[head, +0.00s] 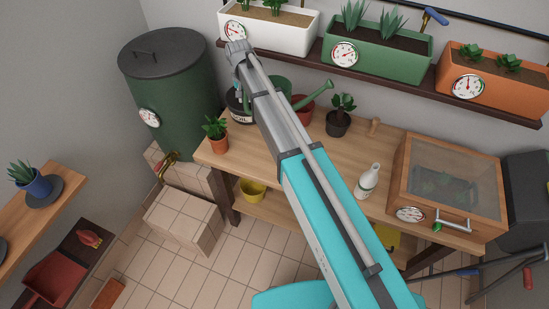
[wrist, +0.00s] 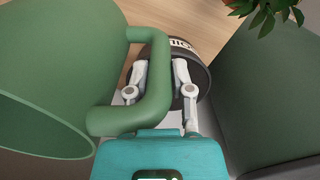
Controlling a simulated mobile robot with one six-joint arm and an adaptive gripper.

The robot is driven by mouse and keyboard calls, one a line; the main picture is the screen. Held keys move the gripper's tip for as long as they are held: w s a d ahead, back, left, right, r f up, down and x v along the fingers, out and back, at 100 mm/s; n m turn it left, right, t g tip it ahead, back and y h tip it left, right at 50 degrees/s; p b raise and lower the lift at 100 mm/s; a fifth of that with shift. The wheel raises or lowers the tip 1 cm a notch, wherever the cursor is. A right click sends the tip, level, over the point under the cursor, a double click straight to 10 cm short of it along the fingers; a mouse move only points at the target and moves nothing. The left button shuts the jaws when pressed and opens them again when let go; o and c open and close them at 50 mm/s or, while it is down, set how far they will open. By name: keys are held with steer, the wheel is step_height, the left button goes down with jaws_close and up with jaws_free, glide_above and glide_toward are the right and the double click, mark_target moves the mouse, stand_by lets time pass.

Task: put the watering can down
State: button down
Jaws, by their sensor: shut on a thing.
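The green watering can (head: 281,85) is partly hidden behind my arm in the head view, over the back left of the wooden workbench (head: 365,141). Its spout (head: 316,96) points right. In the wrist view the can's body (wrist: 50,75) fills the left side, with its thick handle (wrist: 155,100) reaching across the middle. My gripper (wrist: 160,72) is shut on the handle, one finger on each side. I cannot tell whether the can's base touches the bench.
A dark labelled pot (head: 237,107) stands near the can and also shows beyond my fingers in the wrist view (wrist: 190,50). A terracotta plant pot (head: 217,141), a dark plant pot (head: 338,123) and a white bottle (head: 368,181) stand on the bench. A planter shelf (head: 320,57) hangs above.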

steer(key=s+d+m, duration=0.2)
steer(key=s+d, duration=0.2)
steer(key=s, duration=0.5)
steer(key=s+d+m, duration=0.2)
steer(key=s+d, duration=0.2)
steer(key=s, duration=0.6)
steer(key=shift+m, duration=0.3)
steer(key=shift+w, duration=0.1)
steer(key=w+a+f+b, duration=0.5)
steer(key=w+f+b, duration=0.4)
steer(key=w, duration=0.2)
steer(key=shift+w+a, duration=0.35)
steer(key=shift+w+a+f+b, duration=0.1)
steer(key=shift+w+f+b, duration=0.1)
steer(key=shift+f+b, duration=0.85)
steer(key=shift+w+a+f+b, duration=0.1)
steer(key=shift+w+f+b, duration=0.05)
steer(key=shift+f+b, duration=0.9)
steer(key=shift+f, duration=0.1)
